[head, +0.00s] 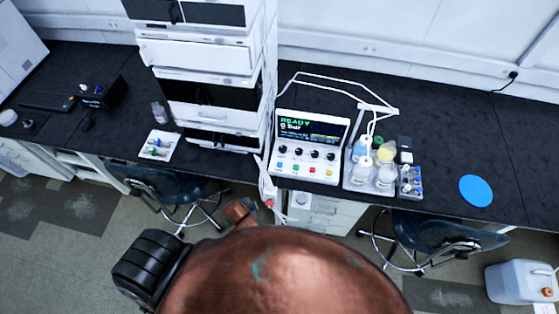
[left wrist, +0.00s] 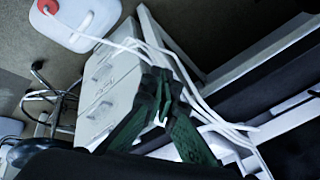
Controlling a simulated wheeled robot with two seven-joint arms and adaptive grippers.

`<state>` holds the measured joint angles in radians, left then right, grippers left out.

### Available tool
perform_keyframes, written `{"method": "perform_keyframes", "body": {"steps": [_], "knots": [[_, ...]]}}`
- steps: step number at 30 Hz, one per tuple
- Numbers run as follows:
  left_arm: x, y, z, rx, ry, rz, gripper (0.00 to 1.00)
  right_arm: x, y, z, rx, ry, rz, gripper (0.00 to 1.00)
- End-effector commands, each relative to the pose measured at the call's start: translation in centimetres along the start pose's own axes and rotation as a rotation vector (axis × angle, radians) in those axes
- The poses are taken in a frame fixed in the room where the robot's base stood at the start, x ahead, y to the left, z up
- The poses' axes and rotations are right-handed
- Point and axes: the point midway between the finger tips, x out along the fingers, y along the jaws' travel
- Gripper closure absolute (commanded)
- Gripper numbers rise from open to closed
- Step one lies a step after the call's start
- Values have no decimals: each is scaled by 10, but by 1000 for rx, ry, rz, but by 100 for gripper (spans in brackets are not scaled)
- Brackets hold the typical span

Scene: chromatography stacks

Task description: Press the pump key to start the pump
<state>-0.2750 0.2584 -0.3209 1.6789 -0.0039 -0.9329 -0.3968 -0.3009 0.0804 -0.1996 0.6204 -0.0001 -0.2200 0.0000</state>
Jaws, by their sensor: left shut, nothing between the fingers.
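The white control box (head: 309,147) stands on the black bench right of the instrument stack in the head view. Its lit screen (head: 309,127) reads READY and a bar value. Below the screen are a row of dark knobs and a row of small coloured keys (head: 305,170). The key labels are too small to read, so I cannot tell which is the pump key. My left gripper (left wrist: 162,80) is shut and empty in the left wrist view, with white drawers and tubes behind it. The control box cannot be made out in that view. My right gripper is not in view.
A white tray of bottles (head: 375,172) and a vial rack (head: 410,182) stand right of the box. The tall instrument stack (head: 205,75) is on its left. White tubes hang over the bench edge. A blue disc (head: 475,190) lies on open bench at the right.

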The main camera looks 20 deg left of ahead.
Motion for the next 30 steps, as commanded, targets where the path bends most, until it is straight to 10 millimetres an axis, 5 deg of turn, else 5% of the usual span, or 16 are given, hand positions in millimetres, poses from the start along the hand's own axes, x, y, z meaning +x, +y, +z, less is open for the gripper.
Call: {"method": "perform_keyframes", "body": {"steps": [6,13,19,30], "knots": [[-31,-74,-110,623,110,-133,100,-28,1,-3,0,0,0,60],[-48,-146,-190,1307,121,-314,100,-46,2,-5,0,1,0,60],[-57,-179,-216,1603,89,-396,100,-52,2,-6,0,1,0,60],[-58,-183,-220,1650,84,-410,100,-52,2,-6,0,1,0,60]]}}
